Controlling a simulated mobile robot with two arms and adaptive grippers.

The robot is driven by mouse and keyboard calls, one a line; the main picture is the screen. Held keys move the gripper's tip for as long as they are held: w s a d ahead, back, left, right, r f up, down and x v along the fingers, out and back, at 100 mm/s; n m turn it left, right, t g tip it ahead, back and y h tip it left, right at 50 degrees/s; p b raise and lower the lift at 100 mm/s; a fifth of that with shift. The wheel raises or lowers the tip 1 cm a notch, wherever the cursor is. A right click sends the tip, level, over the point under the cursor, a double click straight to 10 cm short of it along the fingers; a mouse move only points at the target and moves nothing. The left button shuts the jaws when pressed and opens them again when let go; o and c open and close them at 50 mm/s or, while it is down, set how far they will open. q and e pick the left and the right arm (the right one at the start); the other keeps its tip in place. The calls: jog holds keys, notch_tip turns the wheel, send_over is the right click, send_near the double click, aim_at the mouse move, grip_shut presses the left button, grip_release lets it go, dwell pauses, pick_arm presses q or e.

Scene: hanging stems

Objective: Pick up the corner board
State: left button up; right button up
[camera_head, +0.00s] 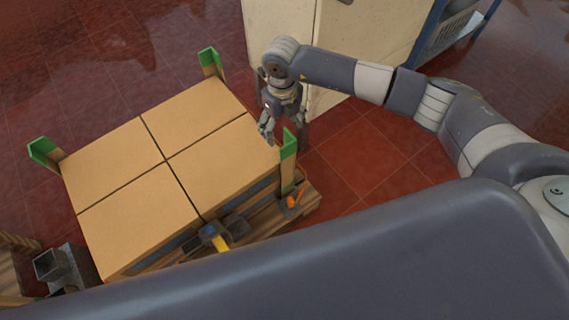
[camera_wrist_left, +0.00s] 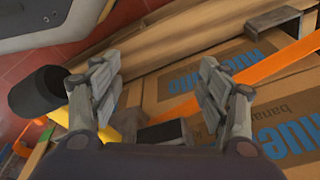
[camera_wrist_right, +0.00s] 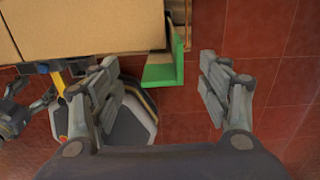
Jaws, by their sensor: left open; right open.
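Green-topped corner boards stand at the corners of a stack of cardboard boxes (camera_head: 160,165): one at the near right (camera_head: 288,158), one at the back (camera_head: 211,63), one at the left (camera_head: 44,152). My right gripper (camera_head: 283,122) is open and empty, just behind and above the near-right board. In the right wrist view that board's green L-shaped top (camera_wrist_right: 178,62) shows ahead, between the lines of the open fingers and touching neither. My left gripper (camera_wrist_left: 157,72) is open and empty beside the boxes; the head view hides it.
An orange strap (camera_wrist_left: 280,55) crosses printed boxes in the left wrist view, with dark square tubes (camera_wrist_left: 272,22) nearby. A yellow-handled tool (camera_head: 217,238) is at the stack's near side. A pale cabinet (camera_head: 330,30) stands behind my right arm. Red tiled floor (camera_head: 365,155) lies clear at right.

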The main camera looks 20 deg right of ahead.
aim_at(283, 148)
jog(key=f, duration=0.5)
jog(key=f+b, duration=0.1)
jog(key=f, duration=0.3)
jog(key=shift+s+f+b, duration=0.2)
jog(key=shift+f+b, duration=0.1)
jog(key=shift+f, duration=0.45)
pick_arm(q)
jog(key=r, duration=0.2)
jog(key=w+r, duration=0.2)
jog(key=r, duration=0.1)
jog(key=shift+d+r, duration=0.1)
jog(key=shift+r, duration=0.2)
pick_arm(e)
jog(key=c, duration=1.2)
